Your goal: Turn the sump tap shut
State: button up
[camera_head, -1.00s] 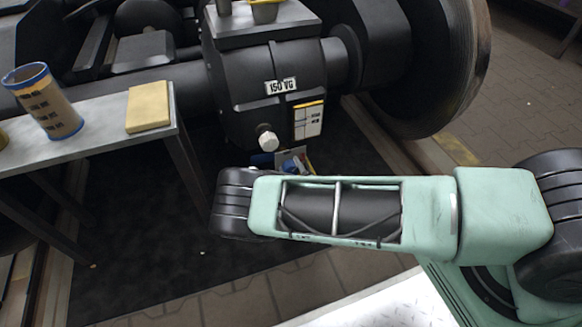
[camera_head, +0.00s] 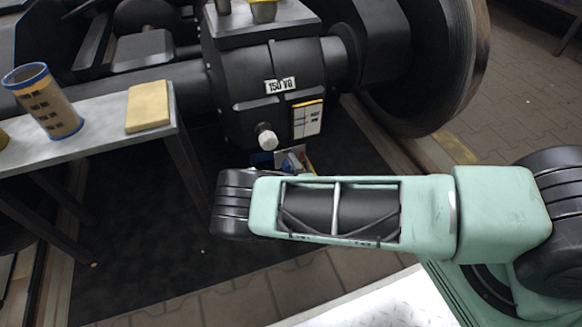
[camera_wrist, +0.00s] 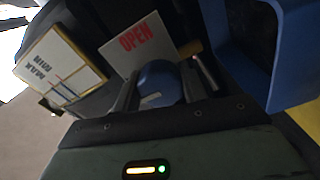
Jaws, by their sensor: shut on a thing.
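The sump tap's rounded blue knob (camera_wrist: 158,80) sits between the two dark fingers of my gripper (camera_wrist: 162,84) in the wrist view. The fingers are shut on it, one on each side. A pale plate with red "OPEN" lettering (camera_wrist: 137,44) stands just behind the knob. In the head view the tap area is low on the black gearbox (camera_head: 235,95), where a small blue part (camera_head: 262,160) shows above my arm. My gripper's fingers are mostly hidden there by my arm. How far the knob is turned is hard to tell.
A gauge plate marked MIN and MAX (camera_wrist: 60,65) is close left of my gripper. A large blue part (camera_wrist: 290,55) stands close on the right. A white plug (camera_head: 268,138) sticks out of the gearbox. A bench (camera_head: 100,125) bears a can (camera_head: 45,102) and yellow block (camera_head: 148,106).

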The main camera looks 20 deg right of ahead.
dwell(0.3)
jog(key=o, duration=1)
